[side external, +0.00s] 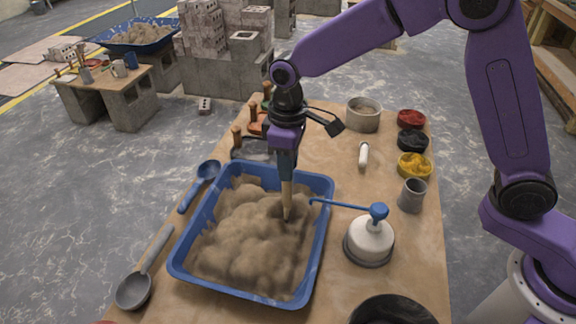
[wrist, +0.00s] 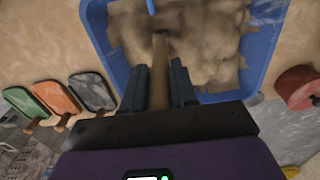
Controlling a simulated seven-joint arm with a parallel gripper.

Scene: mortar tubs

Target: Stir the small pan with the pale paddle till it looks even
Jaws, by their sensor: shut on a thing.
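A blue pan (side external: 318,245) holds lumpy tan mortar (side external: 245,235). It also shows in the wrist view (wrist: 262,50), with mortar (wrist: 205,35) inside. My gripper (side external: 287,178) is above the pan's far right part, shut on the pale paddle (side external: 287,200). In the wrist view the paddle (wrist: 160,70) stands between the fingers of my gripper (wrist: 170,75). The paddle is near upright, and its lower end is hidden in the mortar, beside a darker hollow. The mortar surface is uneven, with mounds and dips.
A white pump bottle (side external: 369,243) stands right of the pan, its blue spout reaching the rim. A blue scoop (side external: 200,180) and grey ladle (side external: 140,280) lie left. Trowels (side external: 250,145) stand behind. Pigment bowls (side external: 414,165) and a grey cup (side external: 412,195) line the right.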

